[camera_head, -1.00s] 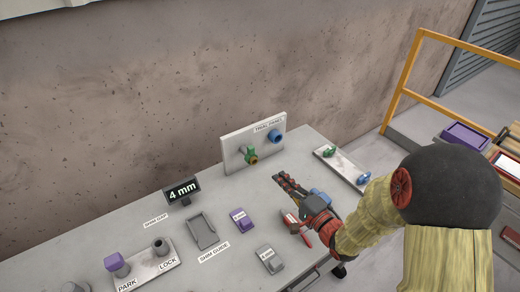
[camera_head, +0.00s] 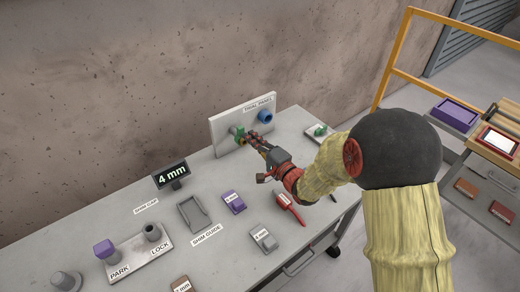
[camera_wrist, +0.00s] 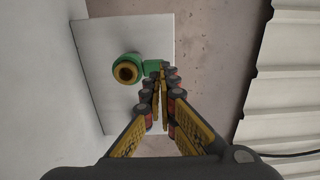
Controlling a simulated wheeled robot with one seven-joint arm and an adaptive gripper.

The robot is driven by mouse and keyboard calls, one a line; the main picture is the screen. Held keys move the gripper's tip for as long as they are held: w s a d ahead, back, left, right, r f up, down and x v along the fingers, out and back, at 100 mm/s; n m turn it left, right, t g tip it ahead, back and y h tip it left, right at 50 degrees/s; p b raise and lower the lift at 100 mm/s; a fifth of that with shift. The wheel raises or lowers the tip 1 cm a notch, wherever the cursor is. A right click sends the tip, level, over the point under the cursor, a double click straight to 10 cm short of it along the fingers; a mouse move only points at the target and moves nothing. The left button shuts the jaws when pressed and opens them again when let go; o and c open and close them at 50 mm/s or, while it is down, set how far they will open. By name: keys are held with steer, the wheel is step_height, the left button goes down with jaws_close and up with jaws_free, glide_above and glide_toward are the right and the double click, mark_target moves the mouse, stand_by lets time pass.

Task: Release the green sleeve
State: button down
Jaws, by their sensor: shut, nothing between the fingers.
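The green sleeve (camera_head: 237,132) sits on the upright grey trial panel (camera_head: 222,139). In the wrist view the sleeve (camera_wrist: 118,71) is a green ring around a brass-yellow mouth, with a green stub reaching right toward my fingertips. My gripper (camera_head: 250,138) is in front of the panel, just right of the sleeve. In the wrist view the fingertips of my gripper (camera_wrist: 161,75) are together and empty at the end of the stub. I cannot tell whether they touch it.
A blue fitting (camera_head: 265,116) is on the panel to the right, close to my gripper. A tray with another green fitting (camera_head: 320,130) lies further right.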

steer(key=shift+x, duration=1.1)
